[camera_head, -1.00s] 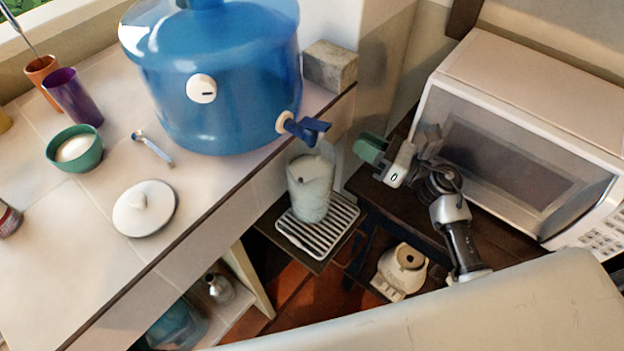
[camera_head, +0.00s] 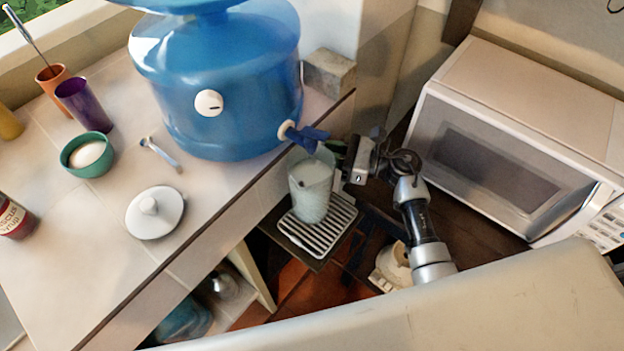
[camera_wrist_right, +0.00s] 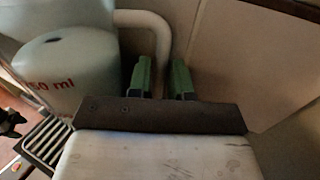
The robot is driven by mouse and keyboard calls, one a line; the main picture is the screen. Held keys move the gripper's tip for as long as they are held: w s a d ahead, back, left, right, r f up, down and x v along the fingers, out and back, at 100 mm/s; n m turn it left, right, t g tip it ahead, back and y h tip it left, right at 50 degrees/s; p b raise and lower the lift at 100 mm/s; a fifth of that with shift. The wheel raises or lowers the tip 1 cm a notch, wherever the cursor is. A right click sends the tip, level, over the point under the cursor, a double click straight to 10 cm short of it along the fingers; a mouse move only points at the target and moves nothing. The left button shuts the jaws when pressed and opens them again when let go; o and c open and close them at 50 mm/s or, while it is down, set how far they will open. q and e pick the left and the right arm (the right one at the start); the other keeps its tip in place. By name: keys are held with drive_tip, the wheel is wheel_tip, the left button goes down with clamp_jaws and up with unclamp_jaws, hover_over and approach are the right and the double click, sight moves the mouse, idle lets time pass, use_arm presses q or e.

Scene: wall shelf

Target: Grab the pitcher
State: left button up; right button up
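The pitcher (camera_head: 311,190) is a pale, translucent jug standing upright on a striped drip tray (camera_head: 318,238), below the blue tap (camera_head: 306,136) of a large water jug. The wrist view shows its pale body (camera_wrist_right: 68,70) with red "50 ml" lettering, and its handle (camera_wrist_right: 158,38) at the right. My right gripper (camera_head: 338,158) is at the pitcher's right side. Its green fingers (camera_wrist_right: 161,80) are open, with the lower handle between them in the picture; I cannot tell whether they touch it. My left gripper is not in view.
The blue water jug (camera_head: 222,85) stands on the tiled counter (camera_head: 95,235) with a white lid (camera_head: 155,212), a green bowl (camera_head: 88,155) and cups. A microwave (camera_head: 500,165) is at the right, close to my arm. A cream appliance base (camera_head: 393,264) sits below.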

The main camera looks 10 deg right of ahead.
drive_tip(key=shift+d, duration=0.1)
clamp_jaws()
idle(1.2)
drive_tip(key=shift+r, duration=0.1)
